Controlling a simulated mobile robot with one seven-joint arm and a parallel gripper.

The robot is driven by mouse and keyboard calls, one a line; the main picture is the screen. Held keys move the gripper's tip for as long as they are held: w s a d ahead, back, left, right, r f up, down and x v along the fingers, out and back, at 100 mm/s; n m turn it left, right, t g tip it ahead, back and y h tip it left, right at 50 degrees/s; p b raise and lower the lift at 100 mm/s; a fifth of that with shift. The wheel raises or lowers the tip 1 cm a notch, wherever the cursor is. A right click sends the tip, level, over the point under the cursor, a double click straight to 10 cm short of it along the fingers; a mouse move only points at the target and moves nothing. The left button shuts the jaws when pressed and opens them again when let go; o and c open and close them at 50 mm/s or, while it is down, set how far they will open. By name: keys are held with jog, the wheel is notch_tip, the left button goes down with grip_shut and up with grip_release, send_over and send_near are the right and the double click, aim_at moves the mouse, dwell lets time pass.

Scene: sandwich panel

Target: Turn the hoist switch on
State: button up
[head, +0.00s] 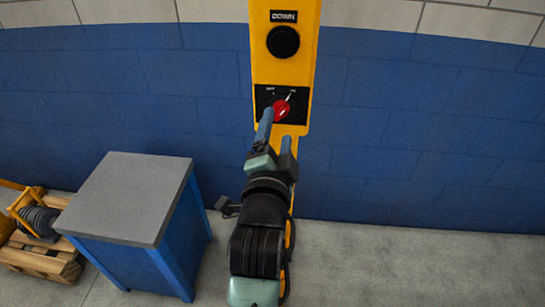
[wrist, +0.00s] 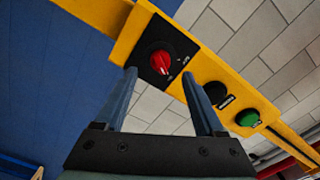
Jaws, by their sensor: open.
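The hoist switch is a red rotary knob (head: 281,108) on a black plate, low on the yellow panel (head: 264,66). Small white labels stand above it. A white line shows at its upper right, toward the right-hand label. I cannot tell whether this line is on the knob or the plate. My gripper (head: 277,128) is just in front of the knob, its left finger overlapping the plate. In the wrist view the red knob (wrist: 159,62) shows between the two spread fingertips of my gripper (wrist: 159,74). I cannot tell whether either finger touches it. Nothing is held.
A black DOWN button (head: 283,42) sits above the switch. A green button (wrist: 247,118) shows beyond it in the wrist view. A blue cabinet with a grey top (head: 130,195) stands left of my arm. A wooden pallet (head: 40,262) is at far left. The floor at right is clear.

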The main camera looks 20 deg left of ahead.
jog(key=v, duration=0.7)
jog(key=shift+s+b, duration=0.3)
jog(key=shift+s, duration=0.05)
jog(key=shift+d, duration=0.1)
